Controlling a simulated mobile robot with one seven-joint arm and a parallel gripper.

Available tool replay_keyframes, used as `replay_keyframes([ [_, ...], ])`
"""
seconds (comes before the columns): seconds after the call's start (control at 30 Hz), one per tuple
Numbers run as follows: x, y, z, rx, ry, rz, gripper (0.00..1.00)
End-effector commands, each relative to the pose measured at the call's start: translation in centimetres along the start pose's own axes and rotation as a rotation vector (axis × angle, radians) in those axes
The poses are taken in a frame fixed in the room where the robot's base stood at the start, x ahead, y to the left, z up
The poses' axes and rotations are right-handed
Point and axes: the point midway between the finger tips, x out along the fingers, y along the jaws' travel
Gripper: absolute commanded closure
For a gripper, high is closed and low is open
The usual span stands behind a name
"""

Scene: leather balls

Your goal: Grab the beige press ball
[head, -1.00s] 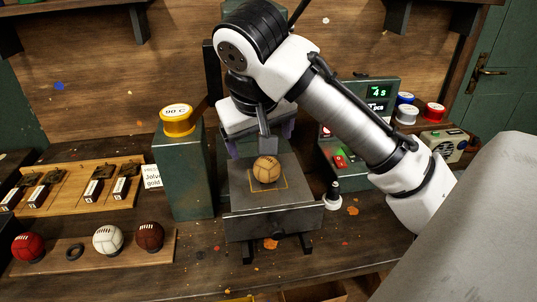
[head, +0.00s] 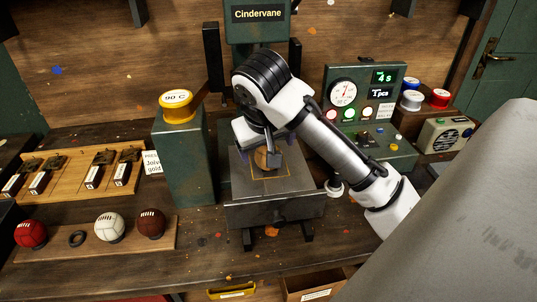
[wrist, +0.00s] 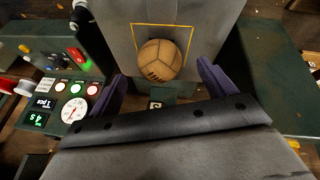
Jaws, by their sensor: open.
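The beige press ball (wrist: 160,60) rests on the press bed (wrist: 205,15), inside a yellow square outline. In the head view the ball (head: 262,160) is partly hidden behind my gripper (head: 268,150), which is over the press bed (head: 245,206). In the wrist view my gripper (wrist: 163,82) is open, with its purple fingers apart on either side of the ball's near side.
A green post with a yellow tin (head: 177,107) stands left of the press. A control panel (head: 365,100) stands right. Red, white and brown balls sit on a wooden board (head: 165,238) at left. A wooden tray (head: 65,195) lies behind it.

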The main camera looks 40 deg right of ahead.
Motion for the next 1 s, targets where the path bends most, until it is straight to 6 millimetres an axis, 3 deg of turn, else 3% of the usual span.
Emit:
replay_keyframes([
  [0.3,3.7,0.1,0.0,0.001,-0.001,0.001,0.18],
  [0.57,4.0,0.1,0.0,0.001,0.002,0.001,0.19],
  [0.9,4.0,0.1,0.0,0.001,0.001,0.001,0.63],
  [1.0,3.9,0.1,-0.1,0.001,0.002,0.001,0.71],
])
